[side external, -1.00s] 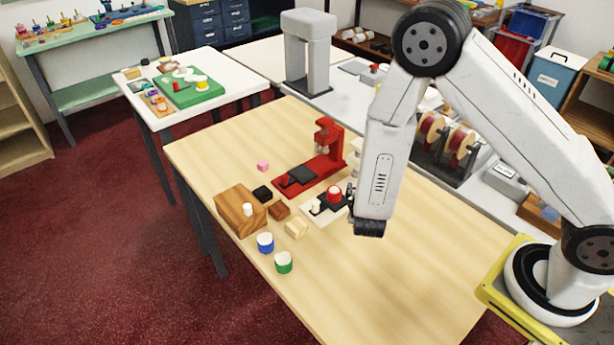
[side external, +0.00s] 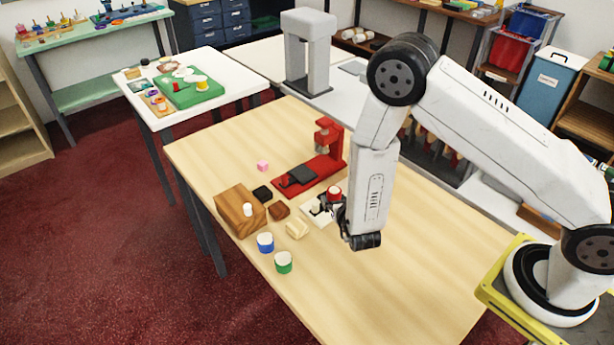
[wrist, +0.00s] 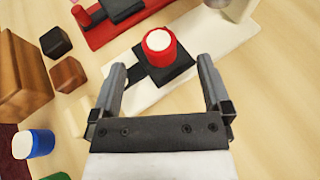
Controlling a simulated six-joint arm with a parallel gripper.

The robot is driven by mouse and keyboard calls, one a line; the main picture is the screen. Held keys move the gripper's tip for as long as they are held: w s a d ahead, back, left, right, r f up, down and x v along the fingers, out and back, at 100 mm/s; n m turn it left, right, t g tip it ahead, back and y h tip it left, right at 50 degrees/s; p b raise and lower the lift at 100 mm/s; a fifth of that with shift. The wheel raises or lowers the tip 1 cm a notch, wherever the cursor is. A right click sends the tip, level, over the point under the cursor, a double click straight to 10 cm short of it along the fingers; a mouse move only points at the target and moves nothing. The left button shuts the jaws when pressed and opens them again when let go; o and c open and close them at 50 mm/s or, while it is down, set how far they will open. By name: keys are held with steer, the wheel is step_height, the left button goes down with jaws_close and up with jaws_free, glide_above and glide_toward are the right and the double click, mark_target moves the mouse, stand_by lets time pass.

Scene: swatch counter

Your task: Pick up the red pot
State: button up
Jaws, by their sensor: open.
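The red pot (side external: 334,193) is a small red cylinder with a white top. In the wrist view the red pot (wrist: 160,46) stands upright on a black pad (wrist: 162,76) on a white base. My gripper (wrist: 160,88) is open and empty, its two fingers apart at left and right. The pot shows beyond the fingertips, roughly centred between them. In the side view my gripper (side external: 342,218) is just right of the pot, partly hidden by my arm, which also covers part of the white base.
A red press-like stand (side external: 326,158) is behind the pot. A wooden block (side external: 240,210), a blue pot (side external: 265,243), a green pot (side external: 284,263) and small black, brown and cream blocks (side external: 297,229) lie to the left. The table (side external: 430,240) is clear at the right and front.

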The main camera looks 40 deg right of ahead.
mark_target(335, 191)
steer(key=shift+x, duration=2.65)
jaws_close()
steer(key=shift+r, duration=0.2)
step_height(335, 191, up, 10)
steer(key=shift+f, duration=0.15)
steer(key=shift+a, duration=0.1)
